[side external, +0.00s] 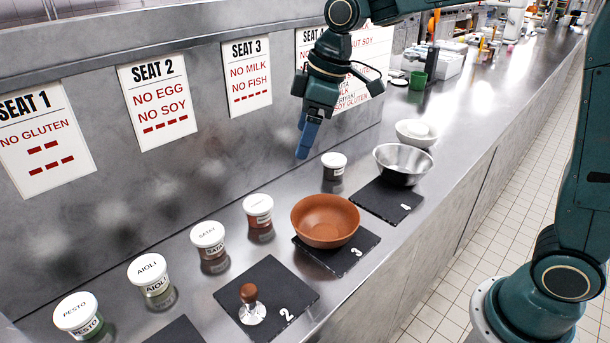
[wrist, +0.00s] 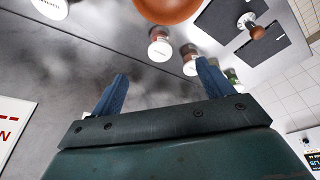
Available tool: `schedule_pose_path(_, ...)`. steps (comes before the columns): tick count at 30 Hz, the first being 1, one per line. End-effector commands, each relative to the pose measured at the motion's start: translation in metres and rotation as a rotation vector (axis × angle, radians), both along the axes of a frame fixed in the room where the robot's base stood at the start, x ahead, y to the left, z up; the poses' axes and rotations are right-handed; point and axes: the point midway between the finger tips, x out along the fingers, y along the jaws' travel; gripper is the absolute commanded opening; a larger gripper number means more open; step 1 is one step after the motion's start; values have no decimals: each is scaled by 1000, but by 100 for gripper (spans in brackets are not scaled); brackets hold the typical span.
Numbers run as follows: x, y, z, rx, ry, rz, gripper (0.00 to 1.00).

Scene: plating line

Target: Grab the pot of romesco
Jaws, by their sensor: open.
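Several white-lidded pots stand in a row along the wall. A pot with reddish contents (side external: 258,211) stands left of the terracotta bowl; its label is too small to read, so I cannot confirm it is the romesco. It also shows in the wrist view (wrist: 160,48), beyond my fingertips. A darker pot (side external: 333,167) behind the bowl has an unreadable label too. The other pots read satay (side external: 209,240), aioli (side external: 151,275) and pesto (side external: 78,315). My gripper (side external: 306,145) is open and empty, above the counter near the wall, left of the darker pot. Both fingers show apart in the wrist view (wrist: 163,86).
The terracotta bowl (side external: 325,222) sits on slate 3 (side external: 362,248). A steel bowl (side external: 403,160) sits on slate 4 (side external: 388,205). A wooden-knobbed object (side external: 250,305) stands on slate 2 (side external: 268,275). The wall with seat signs (side external: 160,100) runs behind the pots.

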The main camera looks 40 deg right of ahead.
Motion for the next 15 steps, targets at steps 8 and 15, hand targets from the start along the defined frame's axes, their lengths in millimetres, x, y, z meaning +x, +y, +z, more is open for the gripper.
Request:
schedule_pose_path(8, 47, 22, -38, -2, 32, 157, 80)
schedule_pose_path(15, 62, 30, -52, 0, 39, 217, 80)
